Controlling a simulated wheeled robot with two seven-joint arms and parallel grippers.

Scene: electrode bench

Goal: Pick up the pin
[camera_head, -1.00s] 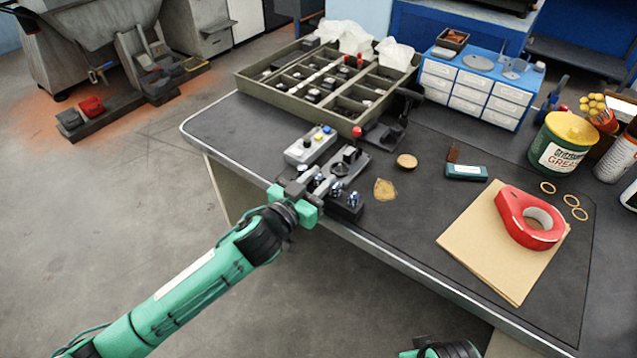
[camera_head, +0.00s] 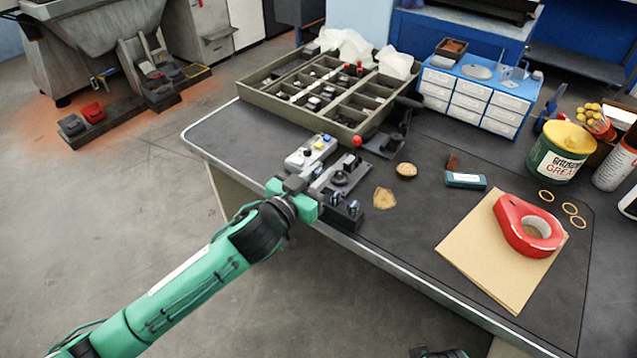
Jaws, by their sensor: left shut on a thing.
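My left gripper (camera_head: 314,190) reaches in from the left over the near edge of the bench. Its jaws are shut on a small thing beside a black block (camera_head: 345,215). The block holds small shiny blue-and-silver pieces. The pin in the jaws is mostly hidden by the fingers, and I cannot make out its shape or whether it is clear of the block. My right gripper is not in view; only a dark part of my right arm shows at the bottom edge.
A grey button box (camera_head: 310,151) and a dark fixture (camera_head: 343,178) stand close behind the left gripper. A compartment tray (camera_head: 262,107) is at the back. A red tape roll (camera_head: 513,222) lies on brown paper (camera_head: 480,262) at right. Bare bench (camera_head: 425,218) lies between.

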